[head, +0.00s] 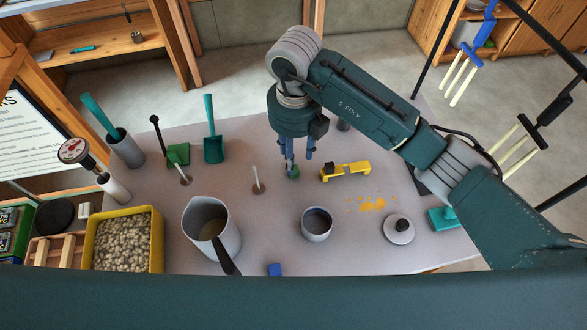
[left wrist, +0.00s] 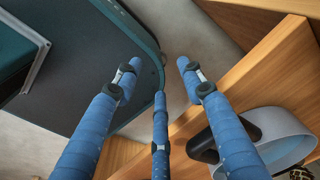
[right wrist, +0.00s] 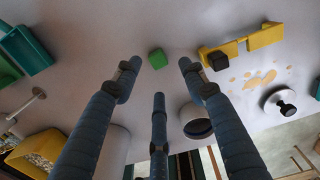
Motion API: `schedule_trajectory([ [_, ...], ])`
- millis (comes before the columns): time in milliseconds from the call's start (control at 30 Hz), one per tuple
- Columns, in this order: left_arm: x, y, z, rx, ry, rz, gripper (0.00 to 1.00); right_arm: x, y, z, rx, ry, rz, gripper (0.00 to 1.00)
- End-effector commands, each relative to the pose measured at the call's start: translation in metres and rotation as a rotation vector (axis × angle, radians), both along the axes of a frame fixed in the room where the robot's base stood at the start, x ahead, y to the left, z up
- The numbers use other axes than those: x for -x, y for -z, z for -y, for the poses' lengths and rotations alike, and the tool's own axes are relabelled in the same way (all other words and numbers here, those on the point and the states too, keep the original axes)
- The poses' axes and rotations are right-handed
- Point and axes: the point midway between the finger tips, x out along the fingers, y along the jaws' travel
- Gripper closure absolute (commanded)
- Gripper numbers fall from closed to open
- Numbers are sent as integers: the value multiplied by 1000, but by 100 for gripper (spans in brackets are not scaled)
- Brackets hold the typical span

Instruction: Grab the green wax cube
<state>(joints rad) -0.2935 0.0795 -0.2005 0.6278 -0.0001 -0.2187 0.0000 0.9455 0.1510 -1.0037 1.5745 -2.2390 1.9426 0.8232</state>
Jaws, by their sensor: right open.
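The small green wax cube (head: 294,172) sits on the grey table, left of a yellow block-like tool. In the head view my right gripper (head: 296,165) is over it, fingers pointing down, and partly hides it. In the right wrist view the cube (right wrist: 157,59) shows between and beyond the spread fingertips of my right gripper (right wrist: 158,75). The gripper is open and empty; I cannot tell whether a finger touches the cube. My left gripper (left wrist: 160,80) shows only in its own wrist view, open and empty, away from the cube.
The yellow tool (head: 346,171) lies close right of the cube. A grey cup (head: 317,224), a pitcher (head: 212,225), a blue cube (head: 274,269) and a thin upright stick (head: 256,178) stand nearer. Wooden shelving (left wrist: 270,60) is close to my left gripper.

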Motion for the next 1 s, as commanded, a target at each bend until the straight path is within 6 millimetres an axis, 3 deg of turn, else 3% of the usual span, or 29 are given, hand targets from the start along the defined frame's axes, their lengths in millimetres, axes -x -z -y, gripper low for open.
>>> schedule_trajectory([
  [167, 6, -11, -1, -1, 0, -9, 60, 2, 13, 0, 0, -1, -5, 58],
  [400, 11, -24, -1, -2, 0, -16, 60, 2, 48, -1, 0, -1, -3, 58],
  [700, 12, -23, -1, -3, 0, -18, 60, 1, 56, -1, 1, -1, 0, 58],
  [867, 12, -23, -2, -3, -1, -18, 60, 1, 55, -1, 0, -1, 0, 87],
  [1000, 12, -23, -2, -3, -1, -18, 60, 1, 55, -1, 0, -1, 0, 87],
])
